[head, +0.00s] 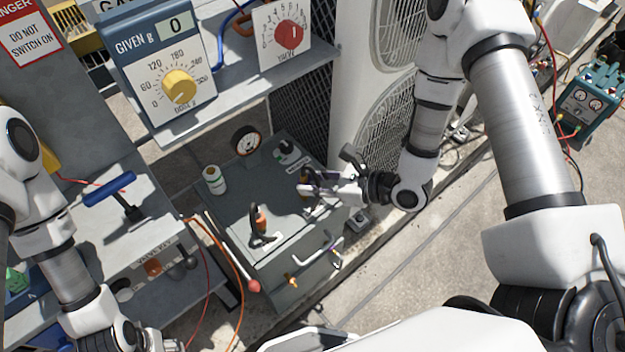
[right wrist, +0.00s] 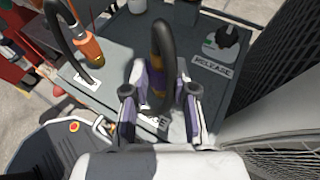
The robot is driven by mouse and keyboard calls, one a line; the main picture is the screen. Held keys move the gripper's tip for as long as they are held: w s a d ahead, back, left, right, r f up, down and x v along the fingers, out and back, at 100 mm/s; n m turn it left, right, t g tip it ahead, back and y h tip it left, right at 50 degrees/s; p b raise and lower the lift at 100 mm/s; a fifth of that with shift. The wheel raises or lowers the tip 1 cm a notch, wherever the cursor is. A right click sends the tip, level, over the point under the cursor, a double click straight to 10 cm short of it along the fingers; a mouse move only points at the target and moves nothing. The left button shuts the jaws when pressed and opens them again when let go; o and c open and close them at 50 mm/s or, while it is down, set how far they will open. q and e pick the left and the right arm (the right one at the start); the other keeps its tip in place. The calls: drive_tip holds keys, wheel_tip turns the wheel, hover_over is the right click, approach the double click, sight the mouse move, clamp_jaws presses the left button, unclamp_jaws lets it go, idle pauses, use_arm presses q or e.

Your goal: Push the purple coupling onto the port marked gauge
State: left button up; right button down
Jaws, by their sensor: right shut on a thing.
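My right gripper (head: 308,187) is over the right side of the grey box (head: 225,235). In the right wrist view its fingers (right wrist: 160,97) are shut around a purple coupling (right wrist: 155,78) with a black hose looping from it. A yellowish band shows on the coupling's far side. Below the fingers is a partly covered label (right wrist: 155,122), of which only the end, seemingly "GE", can be read. The port itself is hidden, so I cannot tell whether the coupling touches it. My left gripper (head: 165,343) is at the lower left, cut off by the frame edge.
An orange fitting with a black hose (head: 260,220) stands on the box. A condenser unit (head: 350,90) rises behind my right gripper.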

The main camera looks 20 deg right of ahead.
drive_tip(key=shift+f+b, duration=0.35)
drive_tip(key=shift+f, duration=0.25)
idle(0.8)
drive_tip(key=c, duration=0.9)
unclamp_jaws()
drive_tip(key=shift+o, duration=0.2)
drive_tip(key=shift+r, duration=0.15)
wheel_tip(320, 180, up, 7)
drive_tip(key=p, duration=0.6)
drive_tip(key=shift+r+p, duration=0.15)
drive_tip(key=shift+p, duration=0.2)
